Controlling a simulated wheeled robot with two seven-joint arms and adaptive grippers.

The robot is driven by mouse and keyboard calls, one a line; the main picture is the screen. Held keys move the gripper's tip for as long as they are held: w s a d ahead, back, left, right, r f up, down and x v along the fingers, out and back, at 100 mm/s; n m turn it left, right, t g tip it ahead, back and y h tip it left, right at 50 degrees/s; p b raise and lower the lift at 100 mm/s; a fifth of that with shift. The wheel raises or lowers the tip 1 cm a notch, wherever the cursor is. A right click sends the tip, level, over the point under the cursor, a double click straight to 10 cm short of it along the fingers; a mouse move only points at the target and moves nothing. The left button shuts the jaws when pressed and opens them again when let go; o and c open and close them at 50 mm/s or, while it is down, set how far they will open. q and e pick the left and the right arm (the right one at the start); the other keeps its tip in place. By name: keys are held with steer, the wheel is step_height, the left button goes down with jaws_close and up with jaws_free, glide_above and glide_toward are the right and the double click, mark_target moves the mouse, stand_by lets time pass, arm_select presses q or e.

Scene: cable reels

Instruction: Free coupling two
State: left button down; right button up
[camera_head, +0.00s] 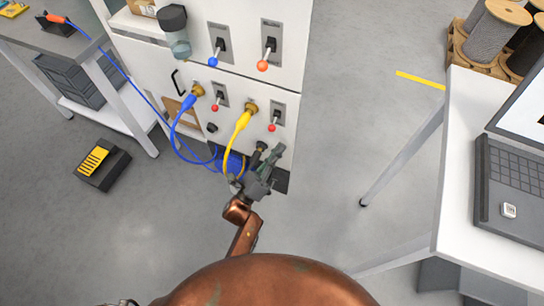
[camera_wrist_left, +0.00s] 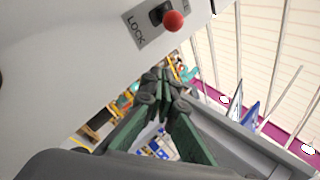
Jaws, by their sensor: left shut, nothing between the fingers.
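The white panel (camera_head: 240,85) carries two brass couplings, one with a blue hose (camera_head: 187,103) and one with a yellow hose (camera_head: 241,122). Beside each coupling is a lever with a red ball; the right one (camera_head: 272,128) hangs low beside the yellow hose's coupling (camera_head: 250,108). In the left wrist view a red ball lever (camera_wrist_left: 173,21) sits by a plate marked LOCK. My left gripper (camera_head: 272,152) is shut and empty, just below the right red lever and apart from it. Its fingertips meet in the left wrist view (camera_wrist_left: 160,88). No coupling number is readable. My right gripper is not in view.
Above are a blue-ball lever (camera_head: 213,62) and an orange-ball lever (camera_head: 262,65). The blue and yellow hoses loop down left of my gripper. A white table (camera_head: 462,180) with a laptop (camera_head: 510,175) stands right. The floor between panel and table is clear.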

mark_target(272, 128)
arm_select(q)
steer(key=x, duration=0.3)
steer(key=shift+w+d+r, duration=0.15)
steer(key=shift+w+d, duration=0.05)
steer(key=shift+w, duration=0.05)
steer(key=a+r+p, duration=0.1)
steer(key=a+r, duration=0.1)
steer(key=a, duration=0.1)
steer(key=shift+a+r+p, duration=0.2)
steer(key=shift+p, duration=0.15)
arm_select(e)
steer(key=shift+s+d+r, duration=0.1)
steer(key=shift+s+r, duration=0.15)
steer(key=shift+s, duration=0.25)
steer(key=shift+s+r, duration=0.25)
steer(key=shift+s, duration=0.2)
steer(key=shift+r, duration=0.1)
